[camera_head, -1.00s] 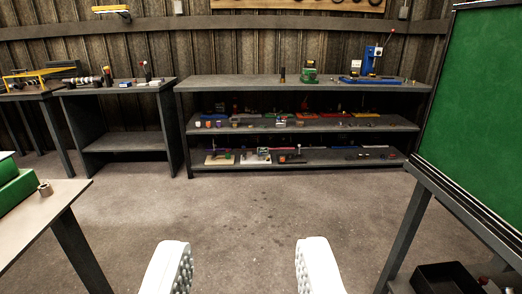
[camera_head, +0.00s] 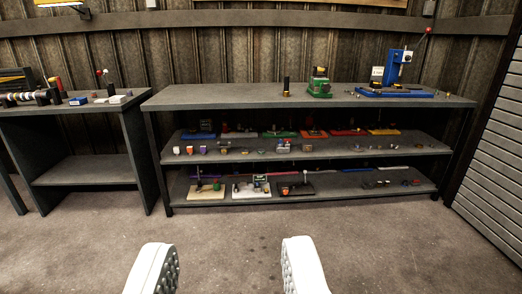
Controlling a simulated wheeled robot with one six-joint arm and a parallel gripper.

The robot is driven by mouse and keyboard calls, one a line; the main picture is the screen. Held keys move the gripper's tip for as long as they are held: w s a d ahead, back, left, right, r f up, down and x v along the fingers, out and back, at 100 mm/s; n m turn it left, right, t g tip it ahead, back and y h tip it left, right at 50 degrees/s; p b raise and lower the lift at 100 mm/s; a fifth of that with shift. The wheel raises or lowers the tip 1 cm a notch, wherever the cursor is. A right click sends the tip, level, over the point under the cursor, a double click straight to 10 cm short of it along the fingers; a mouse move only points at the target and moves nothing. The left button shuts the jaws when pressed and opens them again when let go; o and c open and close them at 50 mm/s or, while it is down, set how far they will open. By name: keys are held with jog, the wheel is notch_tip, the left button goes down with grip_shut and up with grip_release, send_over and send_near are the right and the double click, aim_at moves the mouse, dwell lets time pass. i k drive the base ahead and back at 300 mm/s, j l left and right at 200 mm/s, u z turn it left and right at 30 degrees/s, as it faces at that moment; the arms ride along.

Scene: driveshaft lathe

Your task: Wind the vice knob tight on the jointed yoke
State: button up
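My gripper (camera_head: 229,268) is open and empty at the bottom of the view, its two white fingers wide apart above the bare floor. A small green device (camera_head: 320,84) stands on the top of the long workbench (camera_head: 220,96); it may be the vice, but its knob is too small to make out. I cannot pick out a jointed yoke for certain. A dark upright cylinder (camera_head: 286,87) stands just left of the green device. My gripper is well short of the bench and touches nothing.
A blue press-like tool (camera_head: 396,75) with a red-tipped lever stands at the bench's right. Two lower shelves hold many small parts. A second bench (camera_head: 70,108) stands at left. A slatted grey shutter (camera_head: 490,155) is at right. The floor (camera_head: 225,240) ahead is clear.

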aim_at(326, 87)
jog(key=i+z, duration=0.1)
jog(key=i, duration=1.55)
jog(key=i+l, duration=0.35)
jog(key=i, duration=0.2)
jog(key=i+l+z, duration=0.1)
jog(key=i+l, duration=0.3)
jog(key=l+z, duration=0.1)
jog(key=l, duration=0.3)
jog(key=i+l, duration=0.15)
jog(key=l, duration=0.2)
jog(key=i+l+z, duration=0.15)
jog(key=l, duration=0.25)
jog(key=l+z, duration=0.1)
jog(key=l, duration=0.25)
jog(key=i, duration=0.05)
